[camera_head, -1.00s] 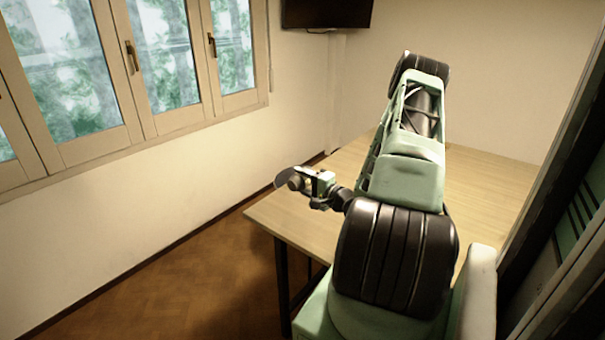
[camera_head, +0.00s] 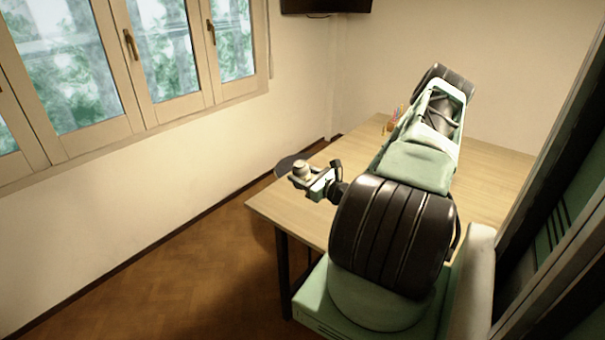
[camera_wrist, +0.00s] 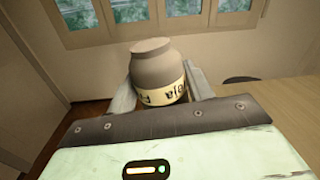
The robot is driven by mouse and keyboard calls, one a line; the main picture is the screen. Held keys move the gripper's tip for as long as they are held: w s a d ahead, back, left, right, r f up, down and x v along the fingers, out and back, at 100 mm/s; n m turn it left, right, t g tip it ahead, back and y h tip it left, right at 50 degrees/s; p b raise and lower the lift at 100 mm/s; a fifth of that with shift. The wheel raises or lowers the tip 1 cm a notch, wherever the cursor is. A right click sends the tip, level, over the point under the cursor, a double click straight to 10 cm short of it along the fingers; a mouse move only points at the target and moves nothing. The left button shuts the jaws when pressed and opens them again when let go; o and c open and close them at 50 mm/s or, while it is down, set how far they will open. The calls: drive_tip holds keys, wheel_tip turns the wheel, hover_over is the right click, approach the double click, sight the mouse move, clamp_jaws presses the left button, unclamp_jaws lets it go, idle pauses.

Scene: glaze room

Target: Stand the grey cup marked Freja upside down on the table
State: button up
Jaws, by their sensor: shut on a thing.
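The grey cup (camera_wrist: 153,66) with a cream label stands between the two fingers of my gripper (camera_wrist: 160,88) in the wrist view. My gripper is shut on it. A narrower, rounded end of the cup points up, and the label is low on its side. Dark letters, partly hidden by the gripper, show on the label. I cannot tell whether the upper end is the mouth or the foot. In the head view the cup (camera_head: 301,170) is small, held at my gripper (camera_head: 311,180), near the left edge of the wooden table (camera_head: 270,205).
A dark round disc (camera_head: 287,164) shows behind the cup by the table's left edge. A small holder with coloured sticks (camera_head: 392,121) stands at the table's back. Much of the visible tabletop is bare. Windows and a wall lie beyond.

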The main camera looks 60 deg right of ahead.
drive_tip(key=shift+m, duration=0.8)
